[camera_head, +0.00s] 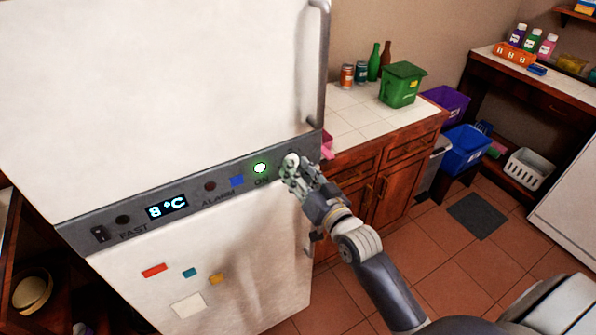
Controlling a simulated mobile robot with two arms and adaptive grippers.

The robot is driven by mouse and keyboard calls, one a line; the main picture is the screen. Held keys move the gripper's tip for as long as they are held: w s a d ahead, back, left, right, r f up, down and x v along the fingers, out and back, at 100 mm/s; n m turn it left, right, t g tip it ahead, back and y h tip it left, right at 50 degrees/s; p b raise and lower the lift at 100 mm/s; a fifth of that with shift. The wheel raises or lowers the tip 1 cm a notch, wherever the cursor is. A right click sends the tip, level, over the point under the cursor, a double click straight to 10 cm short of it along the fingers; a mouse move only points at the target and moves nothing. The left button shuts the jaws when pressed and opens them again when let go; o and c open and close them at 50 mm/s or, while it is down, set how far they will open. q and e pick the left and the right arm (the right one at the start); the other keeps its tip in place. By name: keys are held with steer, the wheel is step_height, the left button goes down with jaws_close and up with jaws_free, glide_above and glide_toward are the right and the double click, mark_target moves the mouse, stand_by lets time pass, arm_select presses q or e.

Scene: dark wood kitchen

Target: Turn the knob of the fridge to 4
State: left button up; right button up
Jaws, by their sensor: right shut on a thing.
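The white fridge (160,100) fills the left of the view, with a grey control panel (220,183) across its middle. The display (167,207) on the panel reads 8 °C. A green light (260,168) is lit near the panel's right end. My right gripper (290,165) is at that right end, shut on the knob, which it mostly hides. The knob's numbers and its pointer cannot be seen. My left gripper is not in view.
A vertical handle (318,70) runs along the fridge door's right edge, above my right gripper. A tiled counter (350,115) with a green bin (402,84), bottles and cans stands to the right. Brown cabinets (385,185) are below it. Tiled floor is open at lower right.

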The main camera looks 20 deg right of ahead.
steer(key=o, duration=1)
steer(key=s, duration=0.8)
steer(key=s+d, duration=0.1)
steer(key=s, duration=0.3)
steer(key=shift+f, duration=0.1)
